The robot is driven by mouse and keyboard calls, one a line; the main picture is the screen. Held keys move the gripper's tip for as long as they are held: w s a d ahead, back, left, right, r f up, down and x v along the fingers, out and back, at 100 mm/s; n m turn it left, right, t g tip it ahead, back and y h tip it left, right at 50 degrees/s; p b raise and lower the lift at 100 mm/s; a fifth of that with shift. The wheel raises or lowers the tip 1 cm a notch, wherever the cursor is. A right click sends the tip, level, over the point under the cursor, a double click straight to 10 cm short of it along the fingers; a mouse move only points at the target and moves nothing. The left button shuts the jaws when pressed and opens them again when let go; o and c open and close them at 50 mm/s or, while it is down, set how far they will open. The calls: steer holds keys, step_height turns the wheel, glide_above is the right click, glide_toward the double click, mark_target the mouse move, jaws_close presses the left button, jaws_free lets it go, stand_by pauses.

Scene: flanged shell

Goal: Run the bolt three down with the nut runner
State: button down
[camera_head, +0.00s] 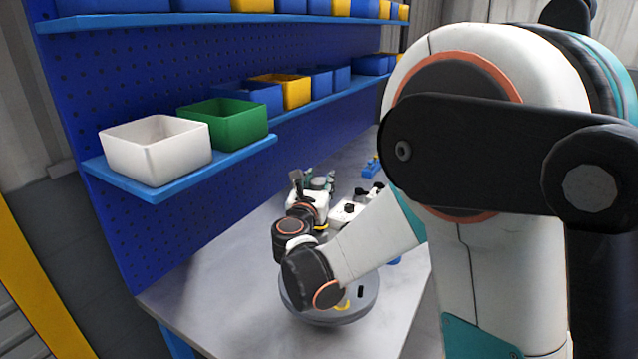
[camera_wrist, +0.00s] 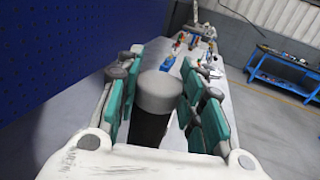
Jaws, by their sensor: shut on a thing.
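My gripper (camera_head: 319,181) is over the bench, beyond the grey disc, in the head view. In the wrist view its teal-padded fingers (camera_wrist: 165,88) stand either side of a thick cylinder with a grey top and black body, which looks like the nut runner (camera_wrist: 158,92). The gripper is shut on it. The runner's working end is hidden. A round grey flanged piece (camera_head: 318,314) lies on the bench below my wrist links, partly covered by them. A small black upright piece (camera_head: 361,291) and a yellow mark show on it. I cannot tell which bolt is three.
The workbench (camera_head: 215,290) has free room at its near left. A blue pegboard with shelves of bins, among them a white bin (camera_head: 155,150) and green bin (camera_head: 224,124), borders it. A small blue item (camera_head: 371,167) lies farther back. Another blue bench (camera_wrist: 285,72) stands right.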

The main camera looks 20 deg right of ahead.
steer(key=shift+f+b, duration=1.1)
steer(key=shift+f, duration=0.2)
stand_by(0.4)
steer(key=shift+n+t+y, duration=0.3)
steer(key=shift+n+y, duration=0.2)
steer(key=shift+y, duration=0.2)
steer(key=shift+n+y, duration=0.3)
steer(key=shift+y, duration=0.2)
steer(key=shift+f+b, duration=0.2)
steer(key=shift+b, duration=0.1)
stand_by(0.4)
steer(key=shift+w+r, duration=0.1)
steer(key=shift+r, duration=0.05)
